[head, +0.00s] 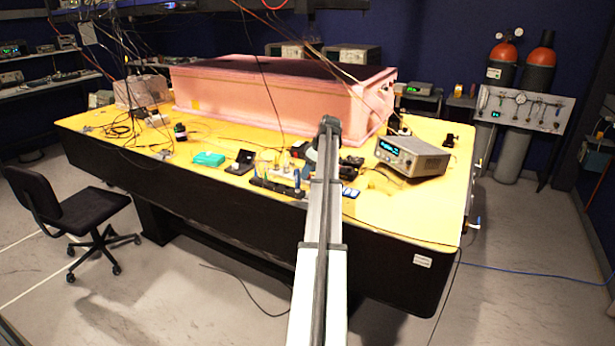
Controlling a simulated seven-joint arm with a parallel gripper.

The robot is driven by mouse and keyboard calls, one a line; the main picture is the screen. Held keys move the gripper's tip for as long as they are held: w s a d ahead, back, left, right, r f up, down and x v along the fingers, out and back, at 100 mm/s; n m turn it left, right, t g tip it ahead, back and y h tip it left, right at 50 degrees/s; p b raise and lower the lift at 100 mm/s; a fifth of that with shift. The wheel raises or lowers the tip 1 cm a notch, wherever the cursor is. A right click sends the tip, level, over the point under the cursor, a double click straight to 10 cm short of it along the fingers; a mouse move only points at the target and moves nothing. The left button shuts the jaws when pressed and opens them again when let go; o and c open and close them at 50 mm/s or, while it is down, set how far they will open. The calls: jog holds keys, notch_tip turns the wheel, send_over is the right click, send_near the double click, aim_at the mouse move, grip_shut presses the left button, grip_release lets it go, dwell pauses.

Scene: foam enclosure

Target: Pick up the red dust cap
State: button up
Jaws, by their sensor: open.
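I cannot make out the red dust cap in the head view. It may be too small to see or hidden among the clutter or behind my arm. My arm reaches from the bottom of the picture up over the front of the yellow tabletop (232,185). Its dark far end is over the small items near the table's middle. My gripper's fingers do not show; the arm's end or the clutter hides them.
A pink foam enclosure (235,100) stands at the back of the table. A silver instrument (412,157) is right of my arm. A teal box (208,159), a black stand (241,162) and a power strip (277,187) lie left. Cables hang over the table. A chair (75,212) stands left.

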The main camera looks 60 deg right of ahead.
jog(key=shift+f, duration=0.25)
grip_shut()
dwell(0.3)
jog(key=shift+r, duration=0.1)
